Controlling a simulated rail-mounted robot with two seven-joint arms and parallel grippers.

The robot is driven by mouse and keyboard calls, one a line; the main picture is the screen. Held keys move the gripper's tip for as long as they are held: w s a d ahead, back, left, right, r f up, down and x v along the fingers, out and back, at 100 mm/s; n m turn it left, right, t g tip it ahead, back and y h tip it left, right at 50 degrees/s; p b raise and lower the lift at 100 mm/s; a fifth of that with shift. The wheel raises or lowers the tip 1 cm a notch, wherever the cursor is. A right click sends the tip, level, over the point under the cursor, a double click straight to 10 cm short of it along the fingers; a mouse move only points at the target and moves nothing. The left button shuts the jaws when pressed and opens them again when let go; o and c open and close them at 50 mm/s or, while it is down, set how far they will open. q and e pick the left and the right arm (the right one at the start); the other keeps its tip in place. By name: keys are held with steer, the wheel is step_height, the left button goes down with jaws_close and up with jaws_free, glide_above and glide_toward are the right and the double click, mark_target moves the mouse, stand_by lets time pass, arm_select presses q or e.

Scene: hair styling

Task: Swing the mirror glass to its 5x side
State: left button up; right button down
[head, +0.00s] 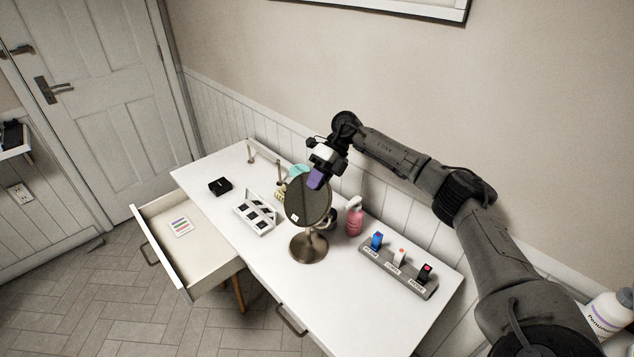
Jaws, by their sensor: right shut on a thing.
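The round mirror (307,204) stands upright on a bronze round base (309,247) in the middle of the white table. Its dark glass faces me, with a small white label low on it. My right gripper (318,180) reaches in from the right and is shut at the upper edge of the mirror glass. Its purple fingertips cover part of the rim, so the exact grip is hidden. My left gripper is out of view.
A grey rack (398,273) with several coloured items stands right of the mirror, beside a pink bottle (354,217). A white palette (256,213) and a black box (220,186) lie left. An open drawer (207,254) juts out front left.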

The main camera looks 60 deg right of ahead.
steer(key=c, duration=1.2)
jaws_free()
steer(key=shift+o, duration=0.2)
steer(key=b+v, duration=0.1)
steer(key=v, duration=1.1)
